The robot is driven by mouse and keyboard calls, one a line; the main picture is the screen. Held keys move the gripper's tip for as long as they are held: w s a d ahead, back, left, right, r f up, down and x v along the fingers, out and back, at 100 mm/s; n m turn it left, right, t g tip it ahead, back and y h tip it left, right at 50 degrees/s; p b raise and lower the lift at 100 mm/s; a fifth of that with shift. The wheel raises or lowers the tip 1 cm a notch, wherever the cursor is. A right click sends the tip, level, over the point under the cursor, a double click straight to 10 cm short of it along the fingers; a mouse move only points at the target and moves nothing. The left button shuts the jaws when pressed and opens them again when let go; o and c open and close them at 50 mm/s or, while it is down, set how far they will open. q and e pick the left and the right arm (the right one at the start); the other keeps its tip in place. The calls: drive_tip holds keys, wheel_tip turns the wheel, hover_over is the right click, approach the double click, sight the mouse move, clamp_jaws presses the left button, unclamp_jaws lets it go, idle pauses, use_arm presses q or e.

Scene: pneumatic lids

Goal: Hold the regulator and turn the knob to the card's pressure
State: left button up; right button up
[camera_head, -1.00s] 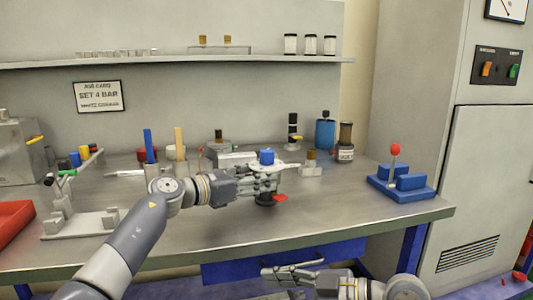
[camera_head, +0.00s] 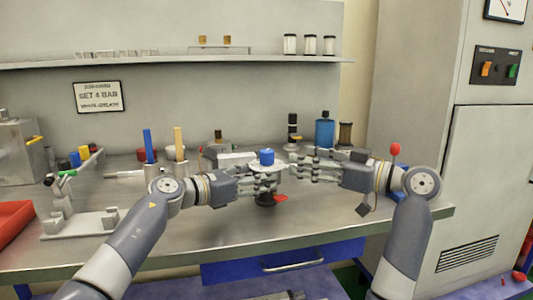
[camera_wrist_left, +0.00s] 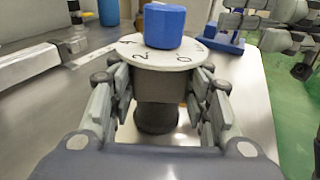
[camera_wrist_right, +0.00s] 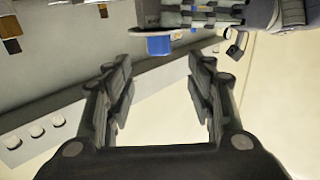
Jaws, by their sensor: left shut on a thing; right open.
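The regulator has a blue knob (camera_head: 267,156) over a white numbered dial and a dark lower body. My left gripper (camera_head: 265,180) is shut around its body and holds it upright above the bench. In the left wrist view the blue knob (camera_wrist_left: 164,26) rises from the white dial (camera_wrist_left: 150,53), where a 2 and a 0 are readable; no pointer can be made out. My right gripper (camera_head: 302,164) is open and empty, just right of the knob and apart from it. The card (camera_head: 97,96) on the back wall reads SET 4 BAR.
A grey stand (camera_head: 80,222) and a red tray (camera_head: 10,222) are at the left. Blue and yellow sticks stand behind my left arm. A blue bottle (camera_head: 325,131) and dark jars stand behind my right gripper. A red-knobbed lever (camera_head: 395,149) is partly behind my right arm.

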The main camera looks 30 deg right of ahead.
sight(272, 154)
drive_tip(key=x, duration=1.1)
drive_tip(key=shift+w+a, duration=0.1)
drive_tip(key=shift+w, duration=0.05)
drive_tip(key=c, duration=1.1)
